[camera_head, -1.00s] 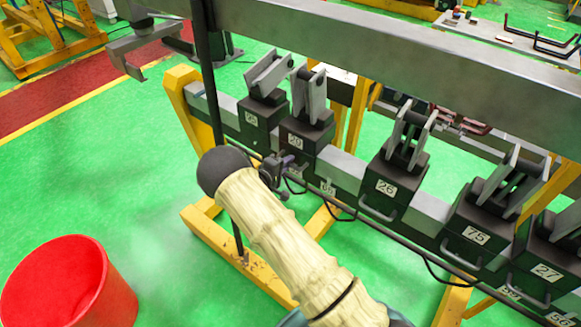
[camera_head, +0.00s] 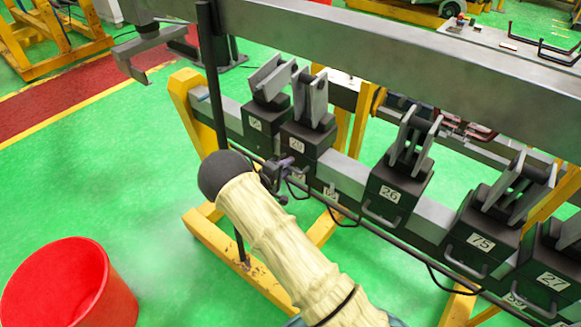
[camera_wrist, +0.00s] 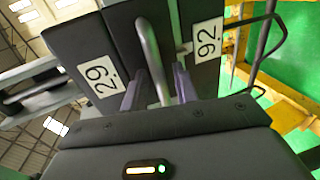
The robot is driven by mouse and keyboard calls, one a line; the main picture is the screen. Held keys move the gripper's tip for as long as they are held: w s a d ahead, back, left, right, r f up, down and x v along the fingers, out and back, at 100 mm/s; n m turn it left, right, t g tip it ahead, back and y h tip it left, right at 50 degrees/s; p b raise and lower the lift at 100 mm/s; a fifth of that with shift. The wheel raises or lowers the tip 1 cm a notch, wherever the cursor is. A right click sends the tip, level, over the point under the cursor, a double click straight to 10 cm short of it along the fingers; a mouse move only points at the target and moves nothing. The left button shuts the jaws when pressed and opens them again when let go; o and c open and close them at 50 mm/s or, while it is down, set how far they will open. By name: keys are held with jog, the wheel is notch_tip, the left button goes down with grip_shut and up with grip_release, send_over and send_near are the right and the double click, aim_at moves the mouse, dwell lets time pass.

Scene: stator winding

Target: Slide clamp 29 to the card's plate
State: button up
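Clamp 29 (camera_head: 305,138) is a dark block with grey upright jaws on the grey rail, second from the left in the head view. Its 29 label (camera_wrist: 100,75) shows large in the wrist view. My gripper (camera_head: 275,176) is just in front of and below this clamp. In the wrist view my gripper (camera_wrist: 158,85) has two fingers apart, one on each side of a grey bar handle (camera_wrist: 153,55); I see gaps beside the bar. A label reading as 92 (camera_wrist: 208,38) is on the dark block to the right. I cannot tell which plate the card names.
A neighbouring clamp (camera_head: 263,112) stands close on the left of clamp 29. Bare rail (camera_head: 345,172) lies between clamps 29 and 26 (camera_head: 395,190). Clamps 75 (camera_head: 485,235) and 27 (camera_head: 553,270) are farther right. A dark upright pole (camera_head: 212,75) and a red bin (camera_head: 70,285) stand left.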

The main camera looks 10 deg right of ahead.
jog(key=b+v, duration=0.4)
jog(key=v, duration=1.3)
jog(key=shift+f, duration=0.1)
